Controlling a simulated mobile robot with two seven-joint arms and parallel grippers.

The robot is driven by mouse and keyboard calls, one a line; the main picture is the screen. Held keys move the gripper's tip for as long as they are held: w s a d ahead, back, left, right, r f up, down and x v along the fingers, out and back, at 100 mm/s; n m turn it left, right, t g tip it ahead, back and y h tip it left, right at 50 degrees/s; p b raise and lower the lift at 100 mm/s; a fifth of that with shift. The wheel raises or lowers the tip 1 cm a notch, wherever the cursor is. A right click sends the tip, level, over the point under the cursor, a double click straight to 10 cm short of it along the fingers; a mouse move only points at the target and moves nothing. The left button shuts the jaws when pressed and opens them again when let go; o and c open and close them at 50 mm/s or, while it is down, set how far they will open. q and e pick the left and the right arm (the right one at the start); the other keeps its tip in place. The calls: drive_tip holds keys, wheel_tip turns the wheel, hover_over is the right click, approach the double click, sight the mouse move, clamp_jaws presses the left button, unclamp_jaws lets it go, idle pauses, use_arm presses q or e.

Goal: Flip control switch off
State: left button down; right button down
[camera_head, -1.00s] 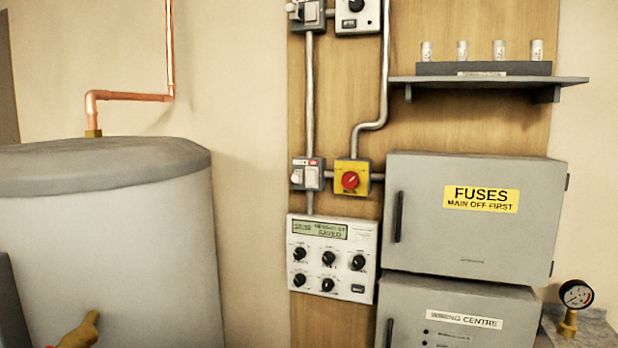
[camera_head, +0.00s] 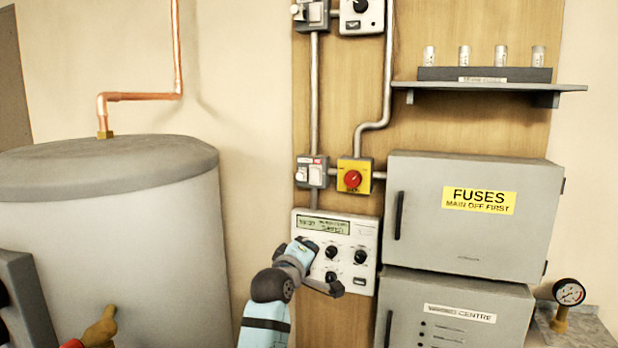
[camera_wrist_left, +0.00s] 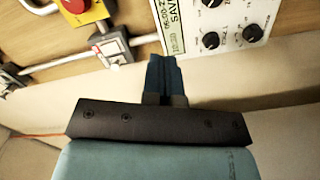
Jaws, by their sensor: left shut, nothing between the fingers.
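A grey switch box with white rockers (camera_head: 311,172) is on the wooden board, left of a yellow box with a red dial (camera_head: 354,176). It also shows in the left wrist view (camera_wrist_left: 113,47). Which switch is the control switch, and its setting, I cannot tell. Below is a white control panel (camera_head: 365,236) with a display and several black knobs. My left gripper (camera_head: 308,245) is in front of this panel's left part, hiding some knobs, below the switch box. In the wrist view its teal fingers (camera_wrist_left: 164,75) are shut and empty, apart from the switch box in the picture. My right gripper is out of view.
A grey fuse box (camera_head: 480,235) and a wiring centre box (camera_head: 450,312) stand right of the panel. A grey tank (camera_head: 120,235) is at left. A pressure gauge (camera_head: 569,292) is at lower right. Metal conduit (camera_head: 314,95) runs above the switch box.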

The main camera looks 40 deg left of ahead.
use_arm(q)
drive_tip(key=a+r+n, duration=0.2)
drive_tip(key=r+n, duration=0.1)
drive_tip(key=r, duration=0.3)
drive_tip(key=s+a+r+n+t+y, duration=0.1)
drive_tip(key=a+r+n, duration=0.1)
drive_tip(key=r, duration=0.5)
drive_tip(key=shift+a+n+p, duration=0.3)
drive_tip(key=shift+n+p, duration=0.1)
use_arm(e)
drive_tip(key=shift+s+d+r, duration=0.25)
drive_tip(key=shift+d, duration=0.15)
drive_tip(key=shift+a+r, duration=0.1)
